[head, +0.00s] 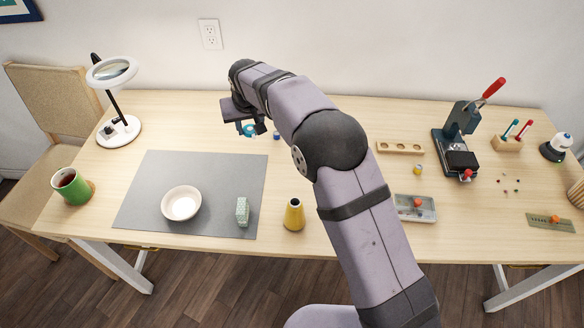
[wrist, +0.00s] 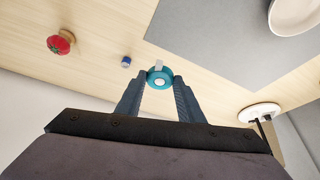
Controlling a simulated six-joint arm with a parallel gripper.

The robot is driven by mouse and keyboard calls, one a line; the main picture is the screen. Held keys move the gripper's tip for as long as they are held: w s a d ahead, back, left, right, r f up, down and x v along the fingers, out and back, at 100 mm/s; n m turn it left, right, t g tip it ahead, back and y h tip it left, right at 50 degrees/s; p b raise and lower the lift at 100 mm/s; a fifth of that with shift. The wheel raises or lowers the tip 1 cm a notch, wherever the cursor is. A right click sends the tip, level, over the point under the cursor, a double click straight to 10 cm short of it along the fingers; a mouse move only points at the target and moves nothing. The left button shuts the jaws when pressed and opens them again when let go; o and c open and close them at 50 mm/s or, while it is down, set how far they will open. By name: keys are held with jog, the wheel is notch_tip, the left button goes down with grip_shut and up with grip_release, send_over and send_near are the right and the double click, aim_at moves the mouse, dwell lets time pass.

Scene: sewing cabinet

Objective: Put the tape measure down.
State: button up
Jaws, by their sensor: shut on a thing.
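The tape measure is a round teal disc with a pale centre. In the wrist view the tape measure (wrist: 159,81) sits between the fingertips of my gripper (wrist: 159,84), which is shut on it. In the head view my gripper (head: 251,127) is over the back of the table, right of the lamp, and the tape measure (head: 248,131) shows partly beneath it. I cannot tell how far the tape measure is above the table.
A small blue item (head: 277,135) and a red pincushion (wrist: 60,43) lie near the gripper. The grey mat (head: 150,175) holds a white bowl (head: 181,203) and a patterned block (head: 242,211). The magnifier lamp (head: 120,130) stands left. Bare wood lies between lamp and gripper.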

jog(key=s+d+f+m+h, duration=0.1)
jog(key=d+m, duration=0.1)
jog(key=d, duration=0.4)
jog(key=s+d+f+m, duration=0.1)
jog(key=s+d+m, duration=0.1)
jog(key=d, duration=0.5)
jog(key=shift+d+f+h, duration=0.3)
jog(key=shift+f+h, duration=0.05)
jog(key=shift+h, duration=0.05)
jog(key=shift+f+p, duration=0.35)
jog(key=shift+f, duration=4.65)
